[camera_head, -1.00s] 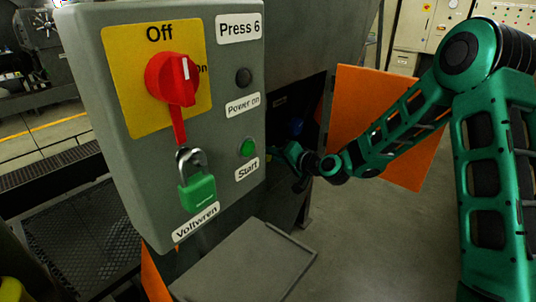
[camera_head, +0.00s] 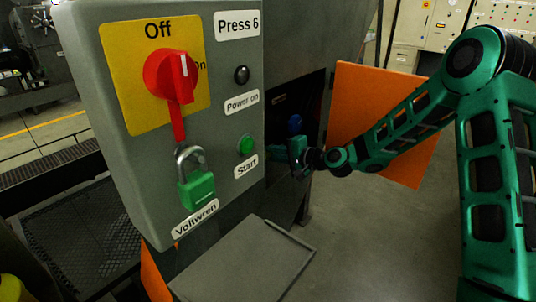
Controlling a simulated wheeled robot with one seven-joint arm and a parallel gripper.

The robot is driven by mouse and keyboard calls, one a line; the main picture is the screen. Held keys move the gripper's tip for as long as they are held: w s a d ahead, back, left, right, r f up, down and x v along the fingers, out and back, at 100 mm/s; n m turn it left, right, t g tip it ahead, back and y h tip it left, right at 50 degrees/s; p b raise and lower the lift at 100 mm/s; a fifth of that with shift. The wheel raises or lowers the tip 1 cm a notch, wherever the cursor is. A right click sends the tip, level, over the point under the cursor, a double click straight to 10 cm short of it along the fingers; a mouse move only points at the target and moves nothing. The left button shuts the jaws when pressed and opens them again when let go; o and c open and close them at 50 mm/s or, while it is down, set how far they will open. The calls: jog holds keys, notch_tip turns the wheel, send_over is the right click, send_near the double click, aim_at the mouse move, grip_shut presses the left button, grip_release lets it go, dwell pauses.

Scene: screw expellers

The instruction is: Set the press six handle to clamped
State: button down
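The Press 6 control box (camera_head: 225,190) fills the left and middle of the view. It carries a red rotary switch (camera_head: 172,75) on a yellow plate, with a green padlock (camera_head: 197,188) hanging below it. Behind the box, a dark opening in the press holds a small blue knob (camera_head: 295,124), possibly on the handle; the handle itself is not clear. My gripper (camera_head: 297,153) is at this opening, just below the blue knob. It is small and dark here, and its fingers cannot be made out.
An orange panel (camera_head: 385,105) stands open to the right of the opening, behind my arm. A grey lid or shelf (camera_head: 245,268) juts out below the box. Clear floor (camera_head: 390,240) lies at the lower right.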

jog(key=shift+d+f, duration=0.25)
jog(key=shift+f, duration=0.15)
jog(key=c, duration=1.7)
grip_release()
jog(key=shift+c, duration=0.2)
jog(key=shift+a+r, duration=0.15)
jog(key=shift+r, duration=0.1)
jog(key=v, duration=1)
jog(key=shift+s+d, duration=0.2)
jog(key=shift+d, duration=0.15)
